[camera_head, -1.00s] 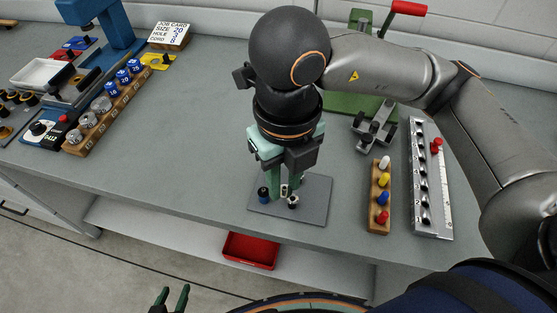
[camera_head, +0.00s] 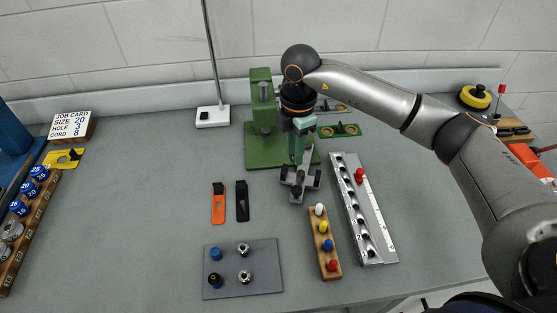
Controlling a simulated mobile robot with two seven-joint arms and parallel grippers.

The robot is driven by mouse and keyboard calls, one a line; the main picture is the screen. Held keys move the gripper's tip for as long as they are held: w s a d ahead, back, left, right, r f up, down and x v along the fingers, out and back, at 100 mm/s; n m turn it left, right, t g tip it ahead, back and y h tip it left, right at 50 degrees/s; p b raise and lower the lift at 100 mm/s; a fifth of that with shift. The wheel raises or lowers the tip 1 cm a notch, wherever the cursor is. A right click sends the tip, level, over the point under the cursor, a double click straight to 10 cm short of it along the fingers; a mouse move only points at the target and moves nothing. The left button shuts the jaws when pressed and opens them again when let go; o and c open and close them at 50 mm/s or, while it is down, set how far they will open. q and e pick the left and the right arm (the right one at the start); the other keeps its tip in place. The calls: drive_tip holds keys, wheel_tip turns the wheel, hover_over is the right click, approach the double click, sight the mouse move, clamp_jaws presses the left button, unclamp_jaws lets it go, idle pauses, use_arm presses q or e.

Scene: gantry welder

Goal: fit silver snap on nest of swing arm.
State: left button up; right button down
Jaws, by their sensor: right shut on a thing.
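My right gripper (camera_head: 298,162) points straight down with its green fingers together, just above the grey multi-armed swing arm (camera_head: 300,187). It is shut on a small piece, taken to be the silver snap; the fingers hide it, and I cannot tell whether it touches a nest. The swing arm stands in front of the green press (camera_head: 262,108). My left gripper is out of view.
A grey mat (camera_head: 265,282) holds several small blue, dark and silver pieces. An orange clip (camera_head: 218,205) and a black clip (camera_head: 242,203) lie left of the swing arm. A wooden peg block (camera_head: 318,262) and a metal rail (camera_head: 374,235) stand at right.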

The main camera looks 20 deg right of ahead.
sight(301, 174)
drive_tip(key=shift+w+d+f+m, duration=0.15)
drive_tip(key=shift+d+m, duration=0.15)
drive_tip(key=shift+d, duration=0.3)
drive_tip(key=shift+w+d+f+m, duration=0.15)
drive_tip(key=shift+d+m, duration=0.15)
drive_tip(key=shift+d, duration=0.25)
drive_tip(key=shift+d+f, duration=0.15)
use_arm(q)
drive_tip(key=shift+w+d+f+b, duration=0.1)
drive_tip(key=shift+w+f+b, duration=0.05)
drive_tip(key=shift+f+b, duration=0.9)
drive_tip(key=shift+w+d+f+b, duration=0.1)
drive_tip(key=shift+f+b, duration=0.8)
drive_tip(key=shift+b, duration=0.1)
use_arm(e)
drive_tip(key=shift+f, duration=2.55)
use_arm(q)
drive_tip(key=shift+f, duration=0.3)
use_arm(e)
drive_tip(key=shift+f, duration=0.5)
drive_tip(key=c, duration=0.6)
unclamp_jaws()
drive_tip(key=shift+r, duration=0.15)
use_arm(q)
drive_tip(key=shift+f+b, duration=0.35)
drive_tip(key=shift+b, duration=0.25)
use_arm(e)
wheel_tip(301, 174, up, 12)
drive_tip(key=shift+s+r, duration=0.1)
